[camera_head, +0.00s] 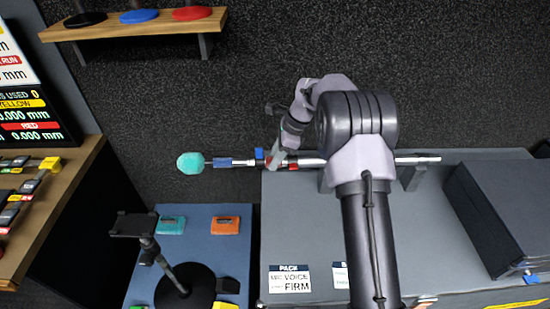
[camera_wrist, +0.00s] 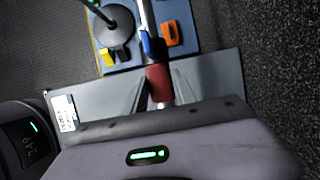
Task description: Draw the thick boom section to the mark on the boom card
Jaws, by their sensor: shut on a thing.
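The boom (camera_head: 240,163) lies level over the grey case top, with a teal foam tip (camera_head: 190,163) at its left end and its bare right end (camera_head: 425,159) past my arm. It carries a blue band (camera_head: 222,162), a blue lever (camera_head: 259,153) and a red collar (camera_head: 293,166). My gripper (camera_head: 278,157) is shut on the boom near the red collar. The wrist view shows the red collar (camera_wrist: 159,84) close before my gripper, with the blue lever (camera_wrist: 146,44) beyond. A card beginning with "B" (camera_head: 341,276) is mostly hidden by my arm.
A "PACK" card (camera_head: 290,279) is on the case front. A black stand (camera_head: 172,270) and teal and orange blocks are on a blue board (camera_head: 200,215). A dark box (camera_head: 505,215) stands right. A screen (camera_head: 30,115) shows red and yellow millimetre readings of zero.

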